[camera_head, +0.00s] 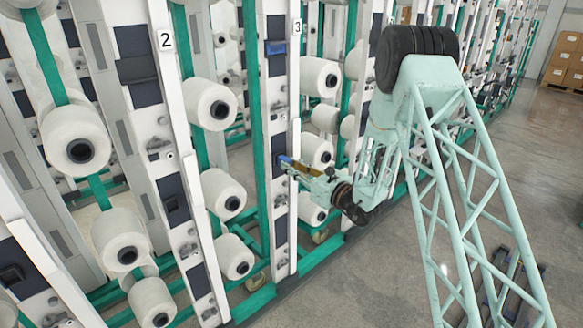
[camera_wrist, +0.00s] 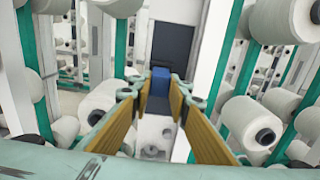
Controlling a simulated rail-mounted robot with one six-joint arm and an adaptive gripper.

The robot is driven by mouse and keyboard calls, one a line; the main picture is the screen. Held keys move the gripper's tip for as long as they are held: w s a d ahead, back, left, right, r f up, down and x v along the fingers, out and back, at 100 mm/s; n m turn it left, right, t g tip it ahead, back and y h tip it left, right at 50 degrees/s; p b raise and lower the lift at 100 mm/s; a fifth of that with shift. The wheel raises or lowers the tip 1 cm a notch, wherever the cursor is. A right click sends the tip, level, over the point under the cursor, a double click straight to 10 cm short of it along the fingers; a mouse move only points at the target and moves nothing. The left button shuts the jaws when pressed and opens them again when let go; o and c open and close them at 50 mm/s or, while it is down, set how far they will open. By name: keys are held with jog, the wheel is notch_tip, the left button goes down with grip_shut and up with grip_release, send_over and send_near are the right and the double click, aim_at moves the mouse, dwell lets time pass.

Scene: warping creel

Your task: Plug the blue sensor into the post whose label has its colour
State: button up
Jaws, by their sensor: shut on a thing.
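My gripper (camera_head: 294,166) is at the end of the extended arm, in front of the post marked 3 (camera_head: 258,115). In the wrist view its two yellow-padded fingers (camera_wrist: 161,92) are shut on the blue sensor (camera_wrist: 160,77), a small blue block at the fingertips. In the head view the sensor (camera_head: 284,159) shows as a small blue patch close to the post's face. I cannot tell whether it touches the post. The socket behind the sensor is hidden.
White yarn bobbins (camera_head: 211,104) hang on green uprights on both sides of the post. The post marked 2 (camera_head: 170,100) stands to the left. In the wrist view a bobbin (camera_wrist: 250,122) is close to the right finger and another (camera_wrist: 100,105) is at the left. Open floor lies right.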

jog(key=shift+w+a, duration=0.5)
dwell(1.2)
jog(key=o, duration=1.1)
jog(key=shift+s+d, duration=0.1)
jog(key=b+v, duration=0.1)
jog(key=v, duration=0.5)
jog(key=shift+s+d+b, duration=0.25)
jog(key=shift+d+b, duration=0.05)
jog(key=shift+b, duration=0.1)
jog(key=v, duration=1.2)
dwell(0.4)
jog(key=shift+r, duration=0.1)
